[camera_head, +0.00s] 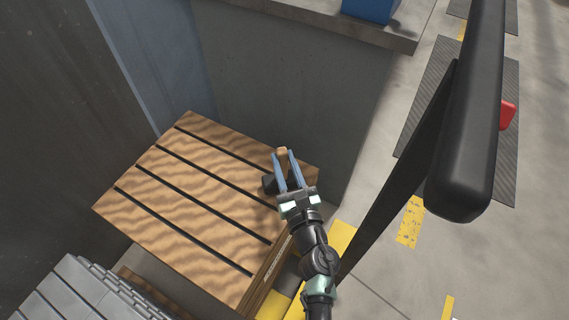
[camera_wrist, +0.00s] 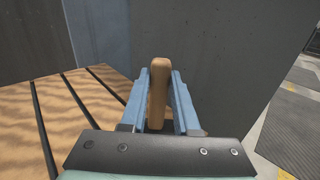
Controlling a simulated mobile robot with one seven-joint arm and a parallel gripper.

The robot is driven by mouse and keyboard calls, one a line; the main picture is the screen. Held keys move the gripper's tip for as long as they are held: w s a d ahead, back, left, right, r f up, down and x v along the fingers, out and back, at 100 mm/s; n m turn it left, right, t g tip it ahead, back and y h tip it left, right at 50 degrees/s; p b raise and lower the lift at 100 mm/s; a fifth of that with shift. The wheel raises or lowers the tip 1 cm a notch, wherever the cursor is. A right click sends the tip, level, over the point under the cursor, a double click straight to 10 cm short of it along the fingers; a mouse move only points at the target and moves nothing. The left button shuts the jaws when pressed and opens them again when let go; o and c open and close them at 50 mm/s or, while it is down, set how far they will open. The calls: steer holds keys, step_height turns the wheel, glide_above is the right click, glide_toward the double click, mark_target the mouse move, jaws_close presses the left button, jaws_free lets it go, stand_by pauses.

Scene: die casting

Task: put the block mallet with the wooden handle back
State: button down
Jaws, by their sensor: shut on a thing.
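My gripper (camera_head: 287,158) is shut on the wooden handle (camera_head: 282,152) of the block mallet, over the right edge of a slatted wooden platform (camera_head: 190,190). In the wrist view the tan handle (camera_wrist: 157,92) stands upright between the two blue fingers (camera_wrist: 158,85). A dark block (camera_head: 268,184), which looks like the mallet's head, shows beside the left finger in the head view. In the wrist view the head is hidden. I cannot tell whether the mallet touches the platform.
A grey wall (camera_head: 290,90) stands close behind the platform, with a blue box (camera_head: 370,8) on a ledge above. Grey metal bars (camera_head: 80,295) are stacked at lower left. A black post (camera_head: 470,120) rises on the right. The platform top is otherwise bare.

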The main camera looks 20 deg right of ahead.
steer(key=shift+r, duration=0.1)
steer(key=c, duration=0.7)
jaws_free()
steer(key=shift+o, duration=0.2)
steer(key=shift+r, duration=0.1)
steer(key=s+a+p, duration=0.1)
steer(key=s, duration=1.1)
steer(key=shift+a, duration=0.2)
